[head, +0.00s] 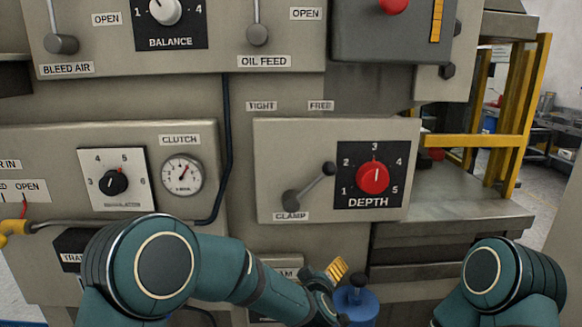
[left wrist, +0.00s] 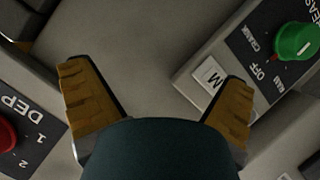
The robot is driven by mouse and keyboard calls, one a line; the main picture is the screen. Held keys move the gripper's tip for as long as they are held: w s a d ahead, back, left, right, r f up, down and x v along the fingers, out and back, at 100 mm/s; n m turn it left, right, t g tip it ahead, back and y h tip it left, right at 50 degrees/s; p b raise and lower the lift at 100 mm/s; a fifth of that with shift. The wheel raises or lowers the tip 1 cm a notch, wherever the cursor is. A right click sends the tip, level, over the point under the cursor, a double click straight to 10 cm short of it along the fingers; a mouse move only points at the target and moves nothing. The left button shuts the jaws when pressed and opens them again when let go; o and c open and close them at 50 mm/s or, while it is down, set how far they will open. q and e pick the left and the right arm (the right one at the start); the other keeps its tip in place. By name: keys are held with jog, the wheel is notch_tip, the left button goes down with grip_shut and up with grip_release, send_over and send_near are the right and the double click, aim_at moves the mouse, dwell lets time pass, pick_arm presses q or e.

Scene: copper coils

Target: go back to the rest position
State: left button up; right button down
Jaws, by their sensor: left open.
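My left arm comes in from the lower left. Its gripper, with yellow finger pads (head: 338,269), is low in front of the machine, below the clamp and depth panel. In the left wrist view the two yellow-padded fingers (left wrist: 160,100) stand wide apart with nothing between them, over a plain grey machine face. My right arm (head: 510,278) shows only as a teal joint at the lower right. Its gripper is out of the picture.
The machine front carries a clamp lever (head: 309,186), a red depth knob (head: 373,177) and a clutch gauge (head: 182,174). A blue object with a dark knob (head: 357,305) is close to my left gripper. A green knob (left wrist: 295,41) shows in the left wrist view. A yellow frame (head: 520,115) stands at right.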

pick_arm(q)
jog(key=s+a+f+m+g, duration=0.1)
jog(key=s+a+f+g, duration=0.2)
jog(key=s+a+f, duration=0.45)
jog(key=s+a+f+m+g, duration=0.25)
jog(key=s+a+f, duration=0.2)
jog(key=f, duration=0.65)
jog(key=s+a+f+g, duration=0.2)
jog(key=s+f+g, duration=0.1)
jog(key=s, duration=0.6)
jog(key=s+a+f+g+h, duration=0.1)
jog(key=s+a+f+g, duration=0.2)
jog(key=s, duration=0.6)
jog(key=shift+a+f+h, duration=0.3)
jog(key=shift+w+m+g, duration=0.1)
jog(key=shift+m+g, duration=0.15)
